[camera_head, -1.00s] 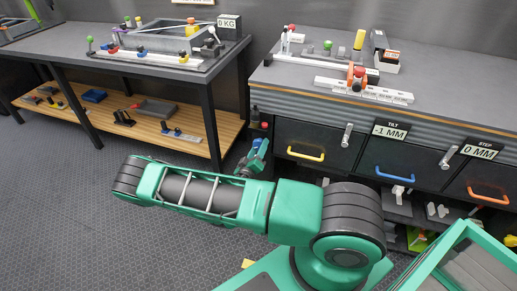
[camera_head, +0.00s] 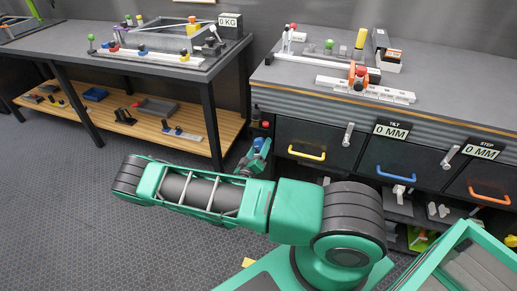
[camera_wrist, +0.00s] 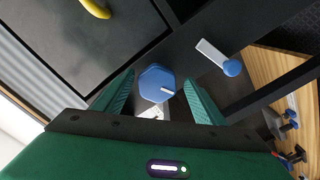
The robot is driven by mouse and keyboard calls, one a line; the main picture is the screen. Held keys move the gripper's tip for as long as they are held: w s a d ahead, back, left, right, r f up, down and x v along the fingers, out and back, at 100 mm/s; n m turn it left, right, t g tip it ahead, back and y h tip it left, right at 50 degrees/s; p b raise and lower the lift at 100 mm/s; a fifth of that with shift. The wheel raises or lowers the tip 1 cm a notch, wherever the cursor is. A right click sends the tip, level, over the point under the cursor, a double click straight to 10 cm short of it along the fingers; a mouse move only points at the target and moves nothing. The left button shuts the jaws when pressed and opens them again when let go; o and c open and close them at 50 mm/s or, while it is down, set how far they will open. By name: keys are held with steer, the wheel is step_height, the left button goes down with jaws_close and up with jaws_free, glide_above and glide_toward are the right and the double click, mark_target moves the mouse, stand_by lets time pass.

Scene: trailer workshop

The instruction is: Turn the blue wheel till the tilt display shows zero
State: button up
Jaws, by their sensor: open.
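The blue wheel (camera_wrist: 157,80) is a faceted knob with a small pale mark on its face. In the wrist view it sits between the two green fingers of my gripper (camera_wrist: 160,92), which are open with a gap on each side; whether either finger touches it I cannot tell. In the head view the blue wheel (camera_head: 259,144) is a small blue shape at the end of my arm, left of the drawers, with my gripper (camera_head: 253,155) close to it. The tilt display (camera_head: 392,131) reads 0 MM.
The step display (camera_head: 480,150) also reads 0 MM. A lever with a blue ball (camera_wrist: 232,67) stands right of the wheel in the wrist view. Drawers with yellow (camera_head: 307,153), blue (camera_head: 396,174) and orange (camera_head: 489,195) handles line the bench front. Open floor lies at left.

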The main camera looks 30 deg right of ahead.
steer(key=v, duration=1)
steer(key=shift+a, duration=0.2)
steer(key=s+d+r+m+g+y, duration=0.2)
steer(key=s+d+r+m+g, duration=0.25)
steer(key=s+r+g, duration=0.2)
steer(key=s+d+r+m+g+y, duration=0.35)
steer(key=s+d+r+g, duration=0.2)
steer(key=r+g, duration=0.25)
steer(key=s+a+r+n+t+y, duration=0.1)
steer(key=s+a+r+y, duration=0.2)
steer(key=s+r, duration=0.5)
steer(key=s+a+r+n+t+y, duration=0.2)
steer(key=s+r+y, duration=0.4)
steer(key=s+r, duration=0.3)
steer(key=shift+s+a, duration=0.2)
steer(key=shift+a, duration=0.25)
steer(key=shift+w, duration=0.1)
